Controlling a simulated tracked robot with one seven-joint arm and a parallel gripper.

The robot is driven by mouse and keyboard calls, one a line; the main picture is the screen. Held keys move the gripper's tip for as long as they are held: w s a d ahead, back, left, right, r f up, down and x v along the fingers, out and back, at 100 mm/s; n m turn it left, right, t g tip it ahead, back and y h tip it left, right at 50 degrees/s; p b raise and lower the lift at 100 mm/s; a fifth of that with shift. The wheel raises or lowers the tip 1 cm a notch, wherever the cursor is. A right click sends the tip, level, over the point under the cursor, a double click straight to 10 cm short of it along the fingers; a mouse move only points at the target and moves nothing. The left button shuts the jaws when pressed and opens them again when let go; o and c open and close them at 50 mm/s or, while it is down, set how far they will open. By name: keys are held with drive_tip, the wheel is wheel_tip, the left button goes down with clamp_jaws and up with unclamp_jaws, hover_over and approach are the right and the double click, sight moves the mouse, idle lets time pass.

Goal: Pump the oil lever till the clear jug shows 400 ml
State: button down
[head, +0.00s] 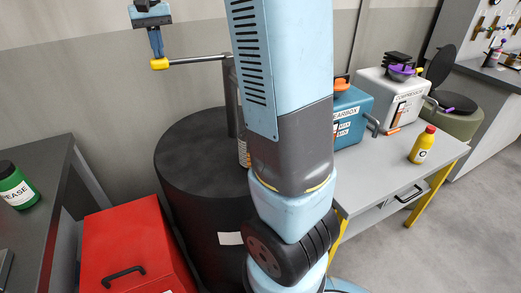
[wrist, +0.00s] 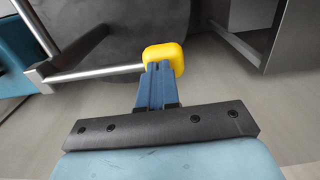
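The oil lever (head: 198,59) is a grey metal bar with a yellow knob (head: 159,64) at its left end. It reaches out about level from an upright pump post (head: 231,100) on a dark drum (head: 190,160). My gripper (head: 157,54) points down at the knob, its blue fingers together. In the wrist view the fingertips (wrist: 158,66) meet the yellow knob (wrist: 165,56), and the lever bar (wrist: 95,73) runs off to the left. The fingers look to be against the knob, not around it.
A red toolbox (head: 135,245) stands in front of the drum. A dark bench with a green grease jar (head: 15,186) is at left. At right, a grey table (head: 385,170) holds a blue gearbox (head: 352,115), a white compressor (head: 395,95) and a yellow bottle (head: 422,145).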

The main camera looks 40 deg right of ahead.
sight(162, 65)
drive_tip(key=shift+f, duration=2.6)
drive_tip(key=shift+r, duration=4.95)
drive_tip(key=shift+f, duration=0.15)
drive_tip(key=shift+f, duration=4.8)
drive_tip(key=shift+r, duration=4.95)
